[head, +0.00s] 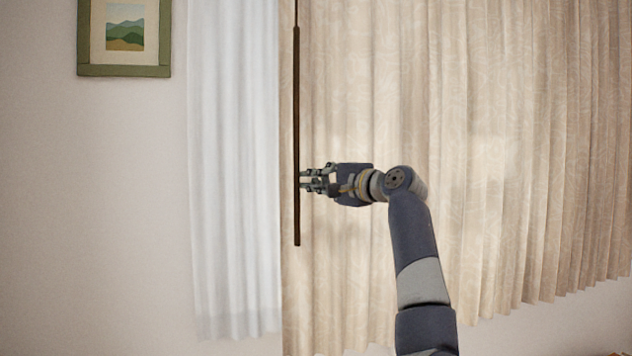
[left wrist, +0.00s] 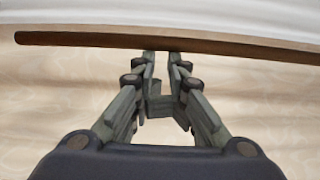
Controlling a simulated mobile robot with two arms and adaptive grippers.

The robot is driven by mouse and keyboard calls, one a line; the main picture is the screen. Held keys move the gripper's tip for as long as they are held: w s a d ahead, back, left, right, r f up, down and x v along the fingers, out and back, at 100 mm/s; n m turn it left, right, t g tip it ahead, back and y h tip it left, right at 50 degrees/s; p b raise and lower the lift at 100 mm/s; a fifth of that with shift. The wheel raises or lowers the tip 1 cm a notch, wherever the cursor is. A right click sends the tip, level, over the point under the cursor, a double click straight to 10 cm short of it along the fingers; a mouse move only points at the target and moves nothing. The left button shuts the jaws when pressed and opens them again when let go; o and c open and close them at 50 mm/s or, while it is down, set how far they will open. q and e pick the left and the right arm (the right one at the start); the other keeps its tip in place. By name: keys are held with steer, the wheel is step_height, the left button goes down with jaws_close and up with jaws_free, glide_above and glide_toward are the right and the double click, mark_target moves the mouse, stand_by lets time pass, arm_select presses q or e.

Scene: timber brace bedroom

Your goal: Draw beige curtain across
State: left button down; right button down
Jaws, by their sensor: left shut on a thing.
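The beige curtain (head: 480,130) hangs in pleats from its left edge, beside a white sheer curtain, to the right side of the head view. A thin dark brown draw rod (head: 297,90) hangs upright in front of its left edge. My left gripper (head: 303,181) is at the lower part of the rod, fingers pointing left, and is shut on it. In the left wrist view the draw rod (left wrist: 80,39) runs across the top at the fingertips (left wrist: 162,56), with beige cloth (left wrist: 50,100) behind. The fingertips partly hide the contact. My right gripper is not in view.
A white sheer curtain (head: 232,150) hangs to the left of the beige one. A green-framed landscape picture (head: 124,70) is on the plain wall (head: 90,220) at the left. Wall also shows below the beige curtain's hem at the lower right.

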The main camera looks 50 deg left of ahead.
arm_select(q)
steer(key=d, duration=1.2)
steer(key=shift+w, duration=0.35)
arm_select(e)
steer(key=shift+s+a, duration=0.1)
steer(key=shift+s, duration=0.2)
